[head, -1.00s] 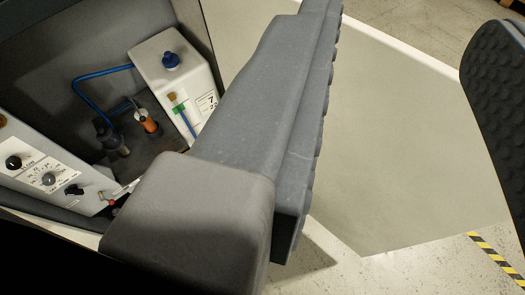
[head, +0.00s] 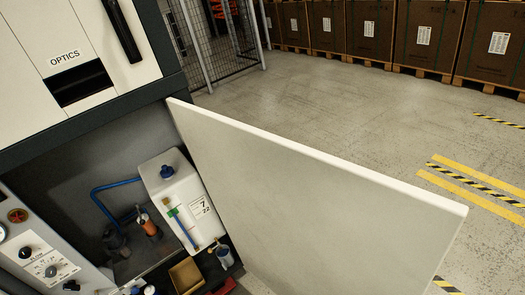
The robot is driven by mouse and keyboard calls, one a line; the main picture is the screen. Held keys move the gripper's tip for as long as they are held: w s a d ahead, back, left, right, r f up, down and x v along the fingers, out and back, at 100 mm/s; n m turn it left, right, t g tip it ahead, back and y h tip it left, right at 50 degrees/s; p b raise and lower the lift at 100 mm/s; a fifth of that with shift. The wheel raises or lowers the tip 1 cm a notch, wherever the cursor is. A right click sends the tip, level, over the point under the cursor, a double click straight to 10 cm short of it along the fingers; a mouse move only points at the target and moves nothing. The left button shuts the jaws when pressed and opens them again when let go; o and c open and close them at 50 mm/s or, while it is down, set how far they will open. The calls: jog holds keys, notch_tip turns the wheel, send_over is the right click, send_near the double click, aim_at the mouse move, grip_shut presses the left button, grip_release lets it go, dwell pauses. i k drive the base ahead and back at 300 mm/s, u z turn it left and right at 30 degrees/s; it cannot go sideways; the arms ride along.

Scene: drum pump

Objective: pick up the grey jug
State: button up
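My gripper does not show in the head view now. A small grey vessel (head: 224,256) stands at the lower right of the open cabinet, in front of a white canister. It looks like the grey jug, but it is too small to be sure. The white canister (head: 182,200) has a blue cap and a label reading 7 and 22. Nothing is seen touching the grey vessel.
The cabinet's white door (head: 330,190) stands open to the right of the grey vessel. A brown tray (head: 186,276) lies left of it. Blue hose (head: 110,188), an orange fitting (head: 149,226) and a control panel (head: 45,262) are further left. Open floor (head: 350,110) lies beyond the door.

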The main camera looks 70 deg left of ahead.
aim_at(228, 259)
jog(key=z, duration=0.75)
jog(key=k, duration=1.95)
jog(key=u, duration=1.65)
jog(key=i, duration=1.2)
jog(key=z, duration=0.05)
